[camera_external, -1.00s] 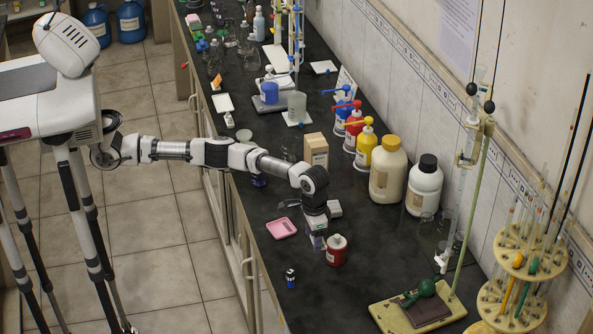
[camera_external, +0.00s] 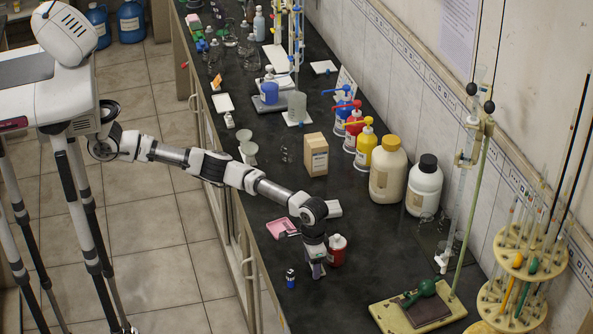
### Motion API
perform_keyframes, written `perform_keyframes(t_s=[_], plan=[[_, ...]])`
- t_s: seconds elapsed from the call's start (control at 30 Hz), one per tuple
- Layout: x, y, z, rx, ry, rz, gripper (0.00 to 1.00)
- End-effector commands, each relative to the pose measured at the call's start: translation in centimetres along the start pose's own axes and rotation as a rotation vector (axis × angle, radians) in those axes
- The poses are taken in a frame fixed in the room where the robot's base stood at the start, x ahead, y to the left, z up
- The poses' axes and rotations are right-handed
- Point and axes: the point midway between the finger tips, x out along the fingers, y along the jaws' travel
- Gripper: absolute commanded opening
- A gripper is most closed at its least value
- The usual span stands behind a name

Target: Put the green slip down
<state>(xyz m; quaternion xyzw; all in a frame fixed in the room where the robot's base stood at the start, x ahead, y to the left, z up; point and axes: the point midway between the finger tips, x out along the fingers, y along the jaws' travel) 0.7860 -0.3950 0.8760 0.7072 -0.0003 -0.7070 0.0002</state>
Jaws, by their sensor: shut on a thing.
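My gripper (camera_external: 317,270) points down low over the dark bench, near its front edge. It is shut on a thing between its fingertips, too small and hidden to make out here. No green slip shows clearly on the bench around it. A red bottle with a white cap (camera_external: 337,251) stands just right of my gripper. A small blue and white bottle (camera_external: 290,278) stands just left of it.
A pink tray (camera_external: 277,227) lies behind and left of my gripper, partly hidden by the arm. A burette stand base (camera_external: 383,313) is to the right. Bare dark bench lies in front.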

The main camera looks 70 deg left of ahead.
Motion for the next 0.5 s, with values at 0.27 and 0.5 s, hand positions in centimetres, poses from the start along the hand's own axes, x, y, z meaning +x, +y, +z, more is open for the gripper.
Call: perform_keyframes(t_s=[0.27,0.5], plan=[[0.26,-0.02,-0.01,0.0,0.0,-0.001,0.77],[0.24,-0.01,0.0,0.0,0.0,-0.001,0.81]])
